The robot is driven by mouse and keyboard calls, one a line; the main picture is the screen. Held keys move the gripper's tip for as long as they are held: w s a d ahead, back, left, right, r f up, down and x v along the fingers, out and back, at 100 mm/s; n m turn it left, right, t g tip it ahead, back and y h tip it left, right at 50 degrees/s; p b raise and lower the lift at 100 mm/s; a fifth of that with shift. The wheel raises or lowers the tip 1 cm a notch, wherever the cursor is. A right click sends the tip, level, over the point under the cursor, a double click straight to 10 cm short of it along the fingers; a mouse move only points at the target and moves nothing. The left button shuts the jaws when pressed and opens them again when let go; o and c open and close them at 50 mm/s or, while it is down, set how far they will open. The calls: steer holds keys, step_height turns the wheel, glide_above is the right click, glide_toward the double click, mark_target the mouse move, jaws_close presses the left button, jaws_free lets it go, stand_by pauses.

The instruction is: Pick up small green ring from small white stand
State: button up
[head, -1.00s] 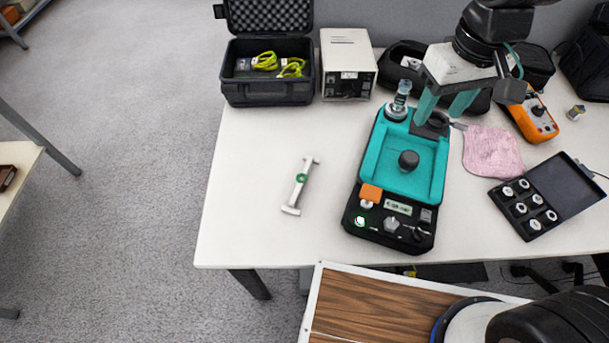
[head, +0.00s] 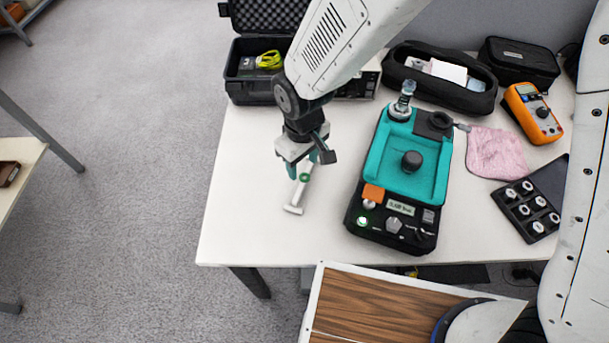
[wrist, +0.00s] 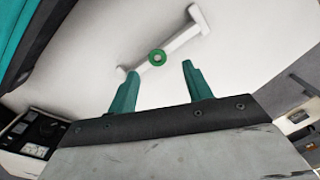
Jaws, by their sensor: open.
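The small green ring (head: 304,178) sits on the middle of the small white stand (head: 294,207), which rests on the white table left of the teal device. In the wrist view the green ring (wrist: 157,58) lies just beyond and between my fingertips, on the bar of the white stand (wrist: 185,38). My gripper (head: 303,170) is open and empty, with its teal fingers pointing down above the stand. My gripper also shows in the wrist view (wrist: 160,80), its fingers apart. The far end of the stand is partly hidden behind my gripper in the head view.
A teal and black device (head: 409,165) stands right of the stand. A black case (head: 250,90) is at the back left. A pink cloth (head: 496,153), an orange multimeter (head: 533,113) and a tray of several pieces (head: 528,208) are at right. The table (head: 245,190) left of the stand is clear.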

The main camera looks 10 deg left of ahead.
mark_target(305, 177)
steer(key=shift+w+d+f, duration=0.1)
steer(key=shift+d+f, duration=0.05)
steer(key=shift+f, duration=1.75)
steer(key=c, duration=1.1)
